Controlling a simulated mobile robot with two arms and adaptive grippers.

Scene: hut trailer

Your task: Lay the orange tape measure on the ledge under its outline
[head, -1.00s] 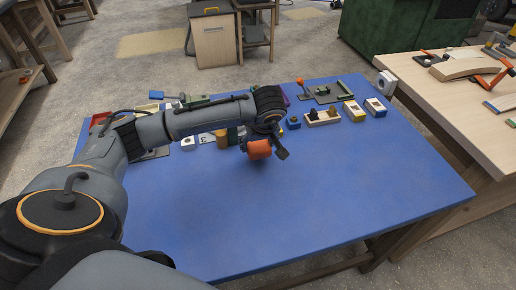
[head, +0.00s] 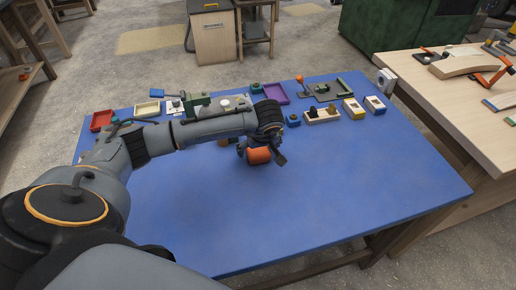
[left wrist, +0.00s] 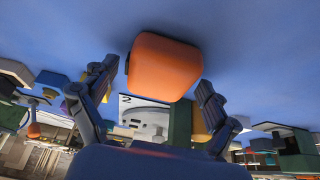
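The orange tape measure (head: 258,156) is at my left gripper (head: 261,153), over the blue table around its middle. In the left wrist view the tape measure (left wrist: 165,66) sits between the two fingers (left wrist: 159,74), its dark side toward the left finger. In the head view my left arm covers part of the row at the back, and I cannot make out the ledge or the tape's outline. My right gripper is not in view.
The blue table (head: 340,200) is clear at the front and right. Along its back stand a red tray (head: 102,120), a purple tray (head: 275,93), a wooden block holder (head: 322,116) and a yellow-and-white box (head: 354,109). A wooden bench (head: 460,110) adjoins at right.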

